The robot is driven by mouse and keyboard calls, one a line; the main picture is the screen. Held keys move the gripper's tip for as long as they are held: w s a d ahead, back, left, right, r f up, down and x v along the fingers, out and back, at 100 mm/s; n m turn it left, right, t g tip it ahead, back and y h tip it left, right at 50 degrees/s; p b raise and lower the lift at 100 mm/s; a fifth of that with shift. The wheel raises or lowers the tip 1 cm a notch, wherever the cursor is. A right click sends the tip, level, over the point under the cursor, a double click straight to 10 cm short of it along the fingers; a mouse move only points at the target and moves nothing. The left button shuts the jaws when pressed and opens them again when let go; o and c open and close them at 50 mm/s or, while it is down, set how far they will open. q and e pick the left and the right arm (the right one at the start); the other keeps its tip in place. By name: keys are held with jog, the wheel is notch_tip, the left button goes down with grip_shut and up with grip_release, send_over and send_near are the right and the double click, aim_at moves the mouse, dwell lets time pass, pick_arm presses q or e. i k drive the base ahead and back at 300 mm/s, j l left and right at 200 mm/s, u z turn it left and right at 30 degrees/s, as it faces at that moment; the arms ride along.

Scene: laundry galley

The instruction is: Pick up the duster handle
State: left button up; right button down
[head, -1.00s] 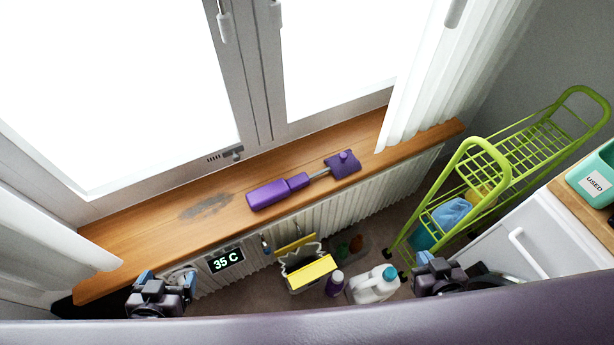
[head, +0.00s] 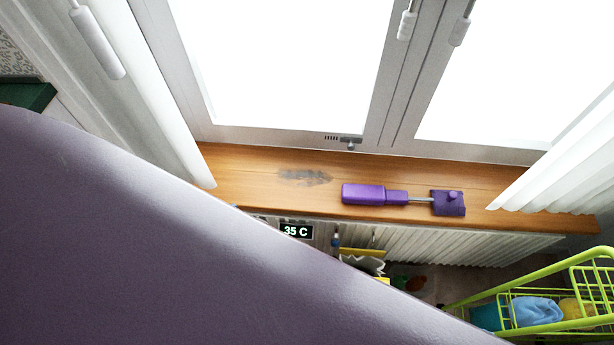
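The duster handle (head: 374,195) lies on the wooden windowsill (head: 252,180) in the head view. It has a thick purple grip at the left, a thin grey rod, and a flat purple head (head: 448,203) with a knob at the right. It lies along the sill and nothing touches it. Neither of my grippers shows now. A large purple-grey surface covers the lower left of the view.
A grey dusty patch (head: 304,177) is on the sill left of the duster handle. White curtains (head: 150,90) hang at both sides. Below the sill are a radiator with a 35 C display (head: 296,231) and a yellow-and-white item. A green cart (head: 560,290) stands at lower right.

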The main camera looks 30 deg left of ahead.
aim_at(353, 194)
jog(key=k+z, duration=0.2)
jog(key=z, duration=0.25)
jog(key=k+l+z, duration=0.1)
jog(key=z, duration=0.35)
jog(key=k+l, duration=0.05)
